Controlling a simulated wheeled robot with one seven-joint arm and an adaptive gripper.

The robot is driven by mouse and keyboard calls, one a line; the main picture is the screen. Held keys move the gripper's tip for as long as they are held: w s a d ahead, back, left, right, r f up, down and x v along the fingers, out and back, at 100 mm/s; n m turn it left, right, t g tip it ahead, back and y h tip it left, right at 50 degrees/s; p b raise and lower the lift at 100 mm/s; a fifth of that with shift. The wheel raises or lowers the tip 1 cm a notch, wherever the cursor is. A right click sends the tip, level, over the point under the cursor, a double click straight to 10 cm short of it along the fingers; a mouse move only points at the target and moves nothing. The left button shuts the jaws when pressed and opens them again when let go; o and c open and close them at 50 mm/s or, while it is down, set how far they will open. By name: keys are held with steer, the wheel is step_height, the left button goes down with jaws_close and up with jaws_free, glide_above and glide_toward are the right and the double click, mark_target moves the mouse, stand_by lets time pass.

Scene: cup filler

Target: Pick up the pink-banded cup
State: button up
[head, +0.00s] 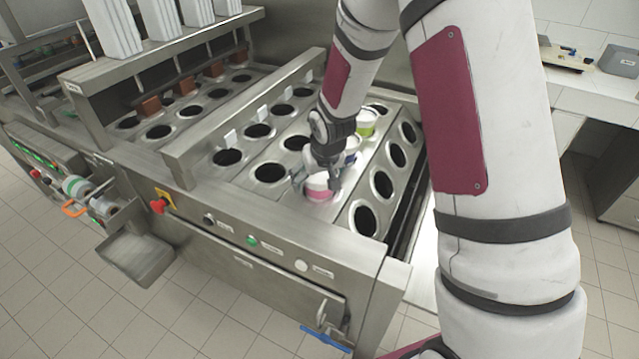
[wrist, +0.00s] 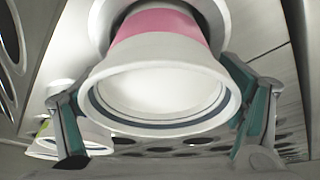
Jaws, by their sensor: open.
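The pink-banded cup (head: 318,186) stands upright in a hole at the near end of a row on the steel machine top. In the wrist view the same cup (wrist: 165,72) fills the upper middle, with its white rim towards the camera and its pink band behind. My gripper (head: 322,176) is at the cup in the head view. In the wrist view my gripper (wrist: 160,125) is open, with one teal-padded finger on each side of the cup. The right finger is close to the rim; I cannot tell whether it touches.
A green-banded cup (head: 365,122) stands further back in the same row, with another white cup (head: 351,148) between them, partly hidden by my arm. Empty holes (head: 365,217) line the machine top on both sides. A raised steel rail (head: 245,112) runs along the left.

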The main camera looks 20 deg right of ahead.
steer(key=c, duration=1.3)
steer(key=shift+r, duration=0.15)
